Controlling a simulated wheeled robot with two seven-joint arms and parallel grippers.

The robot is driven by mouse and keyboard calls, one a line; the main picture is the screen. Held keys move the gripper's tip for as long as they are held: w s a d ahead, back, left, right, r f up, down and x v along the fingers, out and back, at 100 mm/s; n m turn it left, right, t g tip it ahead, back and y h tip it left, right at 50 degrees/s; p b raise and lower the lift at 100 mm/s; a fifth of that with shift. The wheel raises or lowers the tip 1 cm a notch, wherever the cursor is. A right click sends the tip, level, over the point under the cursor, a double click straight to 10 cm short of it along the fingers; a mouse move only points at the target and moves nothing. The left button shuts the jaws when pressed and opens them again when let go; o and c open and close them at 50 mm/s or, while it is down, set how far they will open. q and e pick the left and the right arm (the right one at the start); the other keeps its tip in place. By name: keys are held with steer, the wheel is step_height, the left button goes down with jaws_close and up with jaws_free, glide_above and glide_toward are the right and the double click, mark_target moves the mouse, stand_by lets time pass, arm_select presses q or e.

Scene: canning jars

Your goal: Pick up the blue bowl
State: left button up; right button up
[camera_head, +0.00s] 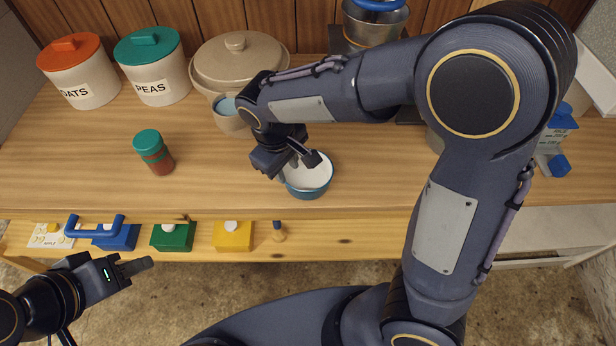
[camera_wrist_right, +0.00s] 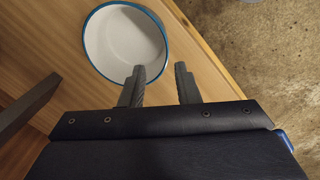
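The blue bowl (camera_head: 308,190), blue outside and white inside, stands upright on the wooden counter near its front edge. In the right wrist view the bowl (camera_wrist_right: 110,42) is at the top centre. My right gripper (camera_head: 298,161) is above the bowl's back left side. In the right wrist view its fingers (camera_wrist_right: 159,70) are apart, one overlapping the bowl's inside near the rim and the other outside it. I cannot tell whether they touch the bowl. My left gripper (camera_head: 138,264) is low at the left, away from the bowl; its finger gap is unclear.
A jar with a green lid (camera_head: 154,152) stands left of the bowl. Behind are a beige pot (camera_head: 240,62), a small cup (camera_head: 229,115), and OATS (camera_head: 78,72) and PEAS (camera_head: 152,68) canisters. A lower ledge holds a green block (camera_head: 172,237) and a yellow block (camera_head: 232,236).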

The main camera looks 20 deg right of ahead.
mark_target(288, 185)
step_height(288, 185, down, 7)
steer(key=shift+f, duration=0.1)
jaws_close()
stand_by(0.3)
